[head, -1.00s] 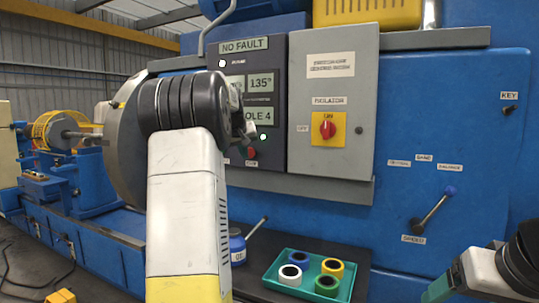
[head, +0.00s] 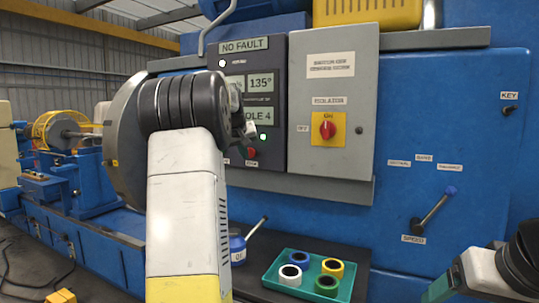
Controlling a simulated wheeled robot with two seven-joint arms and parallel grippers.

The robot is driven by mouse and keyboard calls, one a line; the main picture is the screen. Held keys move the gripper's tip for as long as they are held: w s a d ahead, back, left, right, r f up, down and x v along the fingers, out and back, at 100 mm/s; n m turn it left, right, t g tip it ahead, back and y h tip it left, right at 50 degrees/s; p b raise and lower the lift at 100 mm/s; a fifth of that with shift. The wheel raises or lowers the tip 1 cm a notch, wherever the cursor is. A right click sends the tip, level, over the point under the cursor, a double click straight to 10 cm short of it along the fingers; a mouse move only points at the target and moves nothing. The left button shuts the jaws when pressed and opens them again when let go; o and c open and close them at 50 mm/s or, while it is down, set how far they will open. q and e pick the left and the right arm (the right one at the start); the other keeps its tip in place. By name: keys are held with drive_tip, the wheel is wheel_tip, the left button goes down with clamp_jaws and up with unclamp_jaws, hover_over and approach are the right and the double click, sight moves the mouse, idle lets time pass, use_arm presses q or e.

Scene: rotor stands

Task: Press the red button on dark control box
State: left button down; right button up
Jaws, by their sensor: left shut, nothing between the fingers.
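The dark control box (head: 279,51) is mounted on the blue machine, with a "NO FAULT" label at its top and display panels below. The red button (head: 251,153) shows low on the box, just right of my left wrist. My left arm hides the left part of the box. I cannot tell whether the gripper touches the box. On the right, only part of my right arm shows at the lower right corner.
A grey isolator box (head: 350,80) with a red knob on a yellow plate (head: 328,129) adjoins the dark box. A green tray (head: 315,262) with several coloured rings stands below. A lever (head: 434,208) projects at the right.

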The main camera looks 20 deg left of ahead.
idle(0.7)
use_arm(q)
drive_tip(key=shift+w, duration=0.8)
idle(0.5)
drive_tip(key=shift+s, duration=0.8)
drive_tip(key=shift+s+a, duration=0.2)
drive_tip(key=shift+s, duration=2.3)
